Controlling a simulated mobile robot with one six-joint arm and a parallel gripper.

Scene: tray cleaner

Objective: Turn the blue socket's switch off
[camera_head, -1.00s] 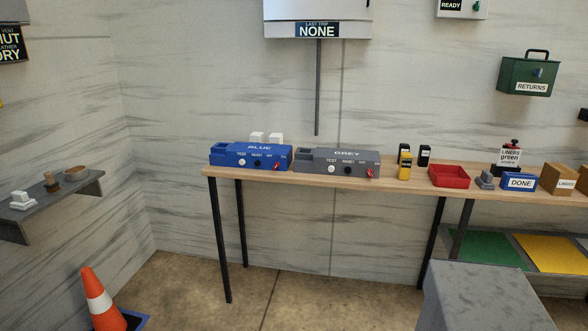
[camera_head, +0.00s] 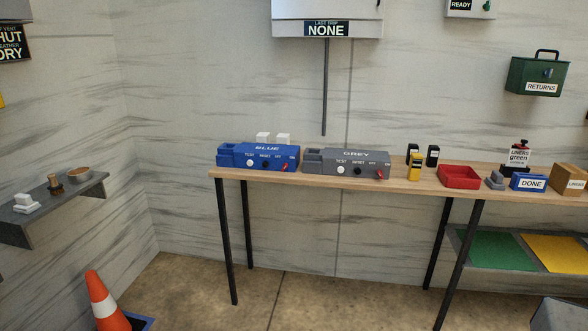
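The blue socket (camera_head: 238,161) is a long blue box labelled BLUE, at the left end of the wooden table. Its front has a white button (camera_head: 250,162) under TEST, a black button (camera_head: 265,163) under RESET, and a small red switch (camera_head: 284,167) near the OFF and ON labels. The red switch seems to lean right toward ON, but it is too small to be certain. My gripper is not in view, and nothing is touching the socket.
A similar grey socket (camera_head: 330,169) stands just to the right on the table (camera_head: 400,182). Yellow and black boxes and a red tray (camera_head: 460,177) are further right. An orange cone (camera_head: 103,300) stands at lower left. Floor before the table is open.

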